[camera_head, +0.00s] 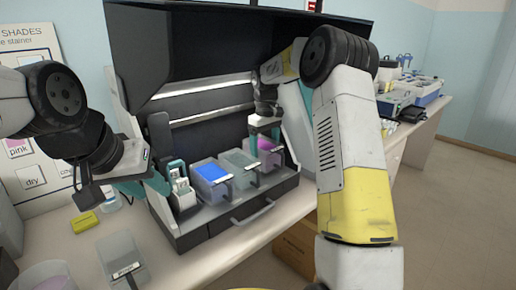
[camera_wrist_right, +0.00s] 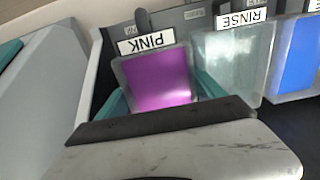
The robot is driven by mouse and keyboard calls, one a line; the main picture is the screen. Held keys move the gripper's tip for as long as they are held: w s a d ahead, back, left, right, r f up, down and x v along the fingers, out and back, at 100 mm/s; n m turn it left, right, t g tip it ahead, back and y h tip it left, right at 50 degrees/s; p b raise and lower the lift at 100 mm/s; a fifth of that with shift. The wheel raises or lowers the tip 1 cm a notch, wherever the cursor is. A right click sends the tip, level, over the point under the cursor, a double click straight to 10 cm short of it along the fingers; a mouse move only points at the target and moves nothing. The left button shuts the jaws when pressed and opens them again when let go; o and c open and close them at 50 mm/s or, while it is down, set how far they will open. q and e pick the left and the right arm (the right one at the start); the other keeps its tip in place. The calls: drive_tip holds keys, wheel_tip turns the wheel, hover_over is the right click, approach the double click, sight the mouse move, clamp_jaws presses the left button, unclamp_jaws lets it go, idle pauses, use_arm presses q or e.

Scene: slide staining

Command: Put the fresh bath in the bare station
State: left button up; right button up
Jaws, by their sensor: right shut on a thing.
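The bath of pink liquid, labelled PINK in the right wrist view (camera_wrist_right: 160,80), is at the right end of the row in the stainer's tray; in the head view its pink (camera_head: 267,148) shows below my right gripper (camera_head: 264,132). The right gripper is shut on this bath, with a teal finger on either side. I cannot tell whether the bath is fully seated. No bare station is clearly visible. My left gripper (camera_head: 150,186) hangs at the left, near the slide holder (camera_head: 181,190); its opening is unclear.
The RINSE bath (camera_head: 240,162) and a blue bath (camera_head: 211,174) stand left of the pink one. A clear bath (camera_head: 122,262), a pinkish tub (camera_head: 48,277) and a yellow block (camera_head: 84,222) are on the bench (camera_head: 185,268). The dark hood (camera_head: 220,40) rises behind the tray.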

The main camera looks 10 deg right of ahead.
drive_tip(key=shift+f, duration=1)
drive_tip(key=o, duration=2.1)
drive_tip(key=shift+f, duration=0.1)
wheel_tip(320, 180, up, 8)
